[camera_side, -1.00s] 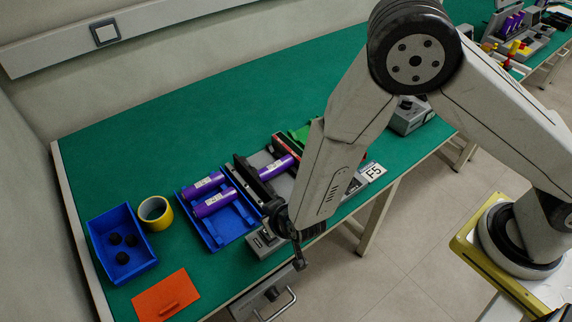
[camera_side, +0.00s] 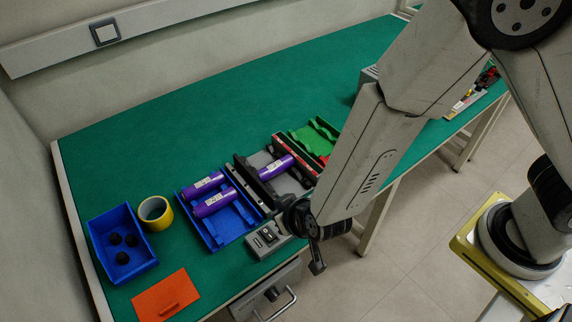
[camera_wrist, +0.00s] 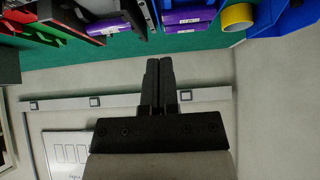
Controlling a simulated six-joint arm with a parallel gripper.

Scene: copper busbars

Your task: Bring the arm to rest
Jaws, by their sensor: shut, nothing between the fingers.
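My gripper (camera_side: 317,262) hangs off the front edge of the green bench, beside a small grey box with switches. In the wrist view its two black fingers (camera_wrist: 159,64) lie together with nothing between them. The arm's forearm slants down from the upper right of the side view and hides part of the bench. The gripper looks clear of the bench items, though its exact distance from the grey box (camera_side: 265,240) cannot be told.
A blue tray (camera_side: 246,238) holds purple cylinders (camera_side: 214,202); another purple cylinder (camera_side: 276,167) lies in the grey fixture. A green tray (camera_side: 302,141), yellow ring (camera_side: 155,213), blue bin (camera_side: 95,225) with black balls and orange plate (camera_side: 150,292) stand on the bench (camera_side: 130,140).

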